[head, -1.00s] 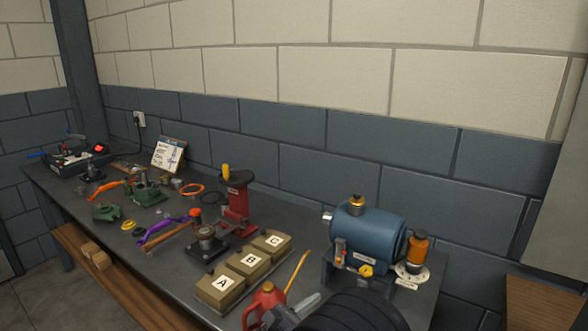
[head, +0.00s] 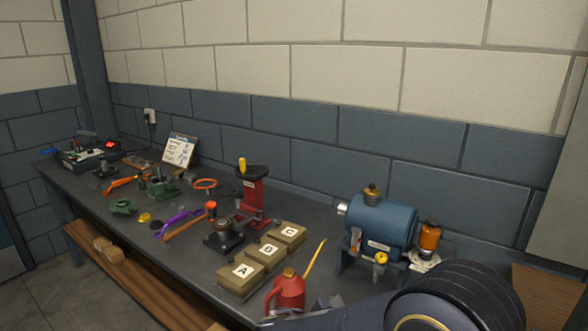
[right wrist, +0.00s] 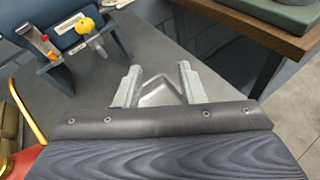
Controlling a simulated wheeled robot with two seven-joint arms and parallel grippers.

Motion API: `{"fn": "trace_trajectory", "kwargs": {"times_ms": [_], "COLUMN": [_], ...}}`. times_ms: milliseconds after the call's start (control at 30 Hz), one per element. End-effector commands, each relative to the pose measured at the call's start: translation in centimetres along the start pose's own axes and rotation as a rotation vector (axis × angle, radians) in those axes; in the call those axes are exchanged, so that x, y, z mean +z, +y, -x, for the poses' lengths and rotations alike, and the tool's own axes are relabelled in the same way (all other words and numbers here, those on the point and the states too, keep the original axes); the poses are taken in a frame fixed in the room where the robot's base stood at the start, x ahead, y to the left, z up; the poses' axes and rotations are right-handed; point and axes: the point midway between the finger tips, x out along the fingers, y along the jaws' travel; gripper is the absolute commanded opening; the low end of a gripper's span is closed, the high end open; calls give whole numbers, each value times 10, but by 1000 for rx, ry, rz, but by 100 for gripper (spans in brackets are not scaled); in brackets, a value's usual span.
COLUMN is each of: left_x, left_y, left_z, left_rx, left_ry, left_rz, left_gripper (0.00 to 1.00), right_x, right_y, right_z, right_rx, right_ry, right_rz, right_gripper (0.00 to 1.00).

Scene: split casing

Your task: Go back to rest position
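My right gripper (right wrist: 158,76) is open in the right wrist view, with its two grey fingers apart and nothing held between them. It is over the bench's grey top, near its edge. In the head view my right arm comes in at the bottom right, and only a little of the gripper (head: 324,304) shows beside the red oil can (head: 288,292). My left gripper is not in view. A green casing part (head: 123,206) and another green part (head: 160,187) sit on the bench (head: 190,273).
Boxes A (head: 240,279), B and C stand in a row on the bench. A blue tank (head: 381,223) and an orange bottle (head: 430,235) stand at the right. A red press (head: 252,195) is behind the boxes. A wooden-topped table (right wrist: 265,22) shows beyond the bench edge.

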Motion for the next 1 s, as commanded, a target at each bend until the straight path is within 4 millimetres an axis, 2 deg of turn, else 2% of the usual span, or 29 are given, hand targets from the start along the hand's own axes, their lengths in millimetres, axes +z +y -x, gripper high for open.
{"fn": "trace_trajectory", "kwargs": {"times_ms": [33, 167, 333, 400, 500, 600, 700, 800, 900, 1000], "left_x": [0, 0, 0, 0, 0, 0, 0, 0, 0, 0], "left_y": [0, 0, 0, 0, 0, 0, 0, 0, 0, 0], "left_z": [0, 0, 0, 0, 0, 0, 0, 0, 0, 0], "left_rx": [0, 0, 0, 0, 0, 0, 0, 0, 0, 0], "left_ry": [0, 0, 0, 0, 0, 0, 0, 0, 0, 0], "left_rz": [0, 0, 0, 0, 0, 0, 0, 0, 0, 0], "left_gripper": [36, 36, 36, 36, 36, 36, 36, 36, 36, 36], "right_x": [6, 13, 18, 18, 17, 17, 18, 21, 25, 28], "right_y": [-13, -49, -118, -149, -184, -208, -222, -227, -228, -228], "right_z": [-10, -28, -42, -39, -26, -6, 14, 32, 43, 50], "right_rx": [-48, -180, -429, -553, -717, -869, -1001, -1099, -1165, -1201], "right_ry": [50, 193, 449, 568, 723, 860, 977, 1069, 1132, 1171], "right_rz": [-43, -173, -462, -629, -882, -1152, -1425, -1668, -1852, -1965], "right_gripper": [36, 36, 36, 36, 36, 36, 36, 36, 36, 36]}}
